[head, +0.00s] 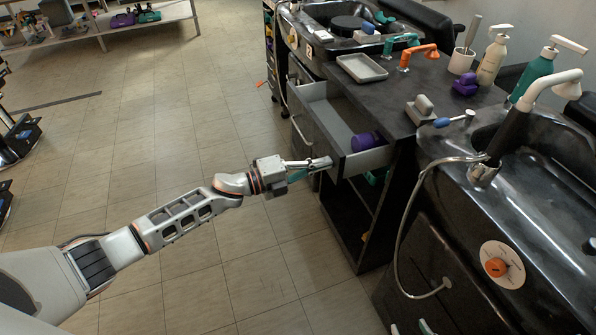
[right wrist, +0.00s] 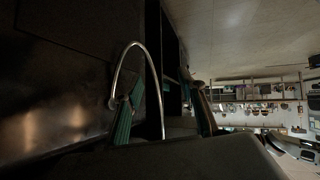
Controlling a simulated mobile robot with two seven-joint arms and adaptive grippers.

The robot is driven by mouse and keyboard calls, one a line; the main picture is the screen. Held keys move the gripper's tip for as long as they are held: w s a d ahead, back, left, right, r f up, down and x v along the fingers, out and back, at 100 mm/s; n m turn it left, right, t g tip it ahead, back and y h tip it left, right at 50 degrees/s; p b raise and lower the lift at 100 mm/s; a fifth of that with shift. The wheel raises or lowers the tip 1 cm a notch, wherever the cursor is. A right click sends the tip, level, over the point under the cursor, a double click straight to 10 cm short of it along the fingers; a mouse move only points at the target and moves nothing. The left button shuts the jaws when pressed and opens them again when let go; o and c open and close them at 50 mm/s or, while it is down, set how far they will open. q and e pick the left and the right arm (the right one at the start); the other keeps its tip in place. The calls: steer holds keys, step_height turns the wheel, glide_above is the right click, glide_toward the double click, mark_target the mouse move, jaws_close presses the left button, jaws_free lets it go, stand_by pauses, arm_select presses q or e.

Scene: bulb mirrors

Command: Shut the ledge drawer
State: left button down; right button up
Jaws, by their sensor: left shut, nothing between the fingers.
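The ledge drawer (head: 318,118) stands pulled out to the left from under the dark countertop. It has a dark front and pale inner walls, and a purple object (head: 363,142) lies inside near its near end. My left gripper (head: 328,162) is shut and empty, with its tips at the near corner of the drawer front. I cannot tell whether they touch it.
A hose (head: 402,225) loops down by the near basin. The tiled floor left of the drawer is clear.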

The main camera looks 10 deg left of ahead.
mark_target(370, 150)
arm_select(q)
steer(key=b+x, duration=0.1)
steer(key=x, duration=0.3)
steer(key=b+x, duration=0.1)
steer(key=x, duration=0.4)
steer(key=b+x, duration=0.1)
steer(key=x, duration=0.4)
steer(key=shift+w+d+f+b, duration=0.1)
steer(key=shift+d+f+b, duration=0.05)
steer(key=shift+f+b, duration=0.15)
steer(key=shift+w+d+r, duration=0.15)
steer(key=shift+w+d, duration=0.05)
steer(key=shift+d, duration=0.05)
steer(key=shift+w, duration=0.1)
steer(key=shift+r, duration=0.15)
arm_select(e)
steer(key=shift+w+d+f, duration=0.1)
steer(key=shift+d+f, duration=0.1)
steer(key=shift+f, duration=0.85)
